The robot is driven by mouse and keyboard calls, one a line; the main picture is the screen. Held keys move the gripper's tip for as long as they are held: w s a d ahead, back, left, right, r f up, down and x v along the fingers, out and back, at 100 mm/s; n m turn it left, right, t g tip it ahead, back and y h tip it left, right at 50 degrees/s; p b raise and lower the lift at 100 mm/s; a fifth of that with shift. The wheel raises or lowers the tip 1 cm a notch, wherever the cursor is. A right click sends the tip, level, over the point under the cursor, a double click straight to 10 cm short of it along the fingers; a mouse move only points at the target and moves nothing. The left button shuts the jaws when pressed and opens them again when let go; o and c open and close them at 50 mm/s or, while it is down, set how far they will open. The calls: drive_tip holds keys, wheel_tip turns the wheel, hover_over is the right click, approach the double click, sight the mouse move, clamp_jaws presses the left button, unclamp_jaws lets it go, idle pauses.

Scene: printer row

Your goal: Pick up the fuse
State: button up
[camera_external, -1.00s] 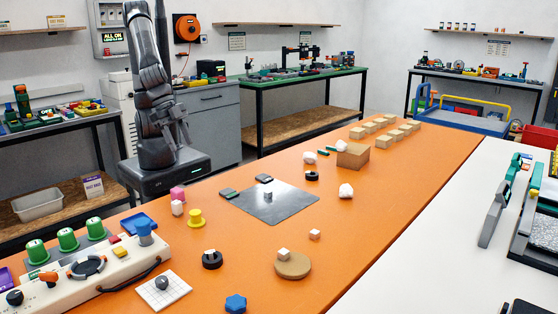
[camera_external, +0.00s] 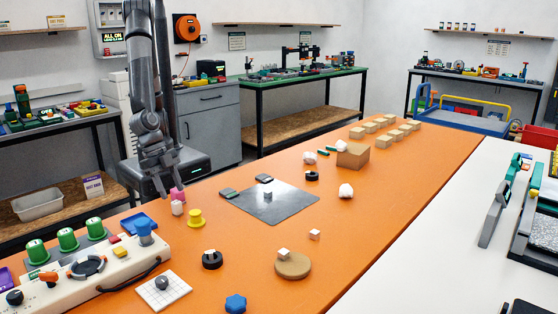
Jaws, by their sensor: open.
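No object in view is clearly recognisable as a fuse; several small parts lie on the orange table (camera_external: 350,232). My gripper (camera_external: 167,190) is open, pointing down at the table's left edge. A pink block (camera_external: 178,194) is close beside its fingertips in the picture; I cannot tell whether they touch. A small white-pink piece (camera_external: 177,208) stands just in front of the pink block. A yellow spool-shaped part (camera_external: 195,218) stands to the right of it. Nothing shows between the fingers.
A blue tray (camera_external: 138,222) and a control box with green knobs (camera_external: 67,240) are at the front left. A dark metal plate (camera_external: 268,212) carries a small grey block.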

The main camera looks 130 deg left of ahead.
sight(176, 201)
drive_tip(key=shift+x, duration=2.75)
drive_tip(key=shift+d, duration=0.1)
drive_tip(key=shift+c, duration=0.2)
drive_tip(key=c, duration=1)
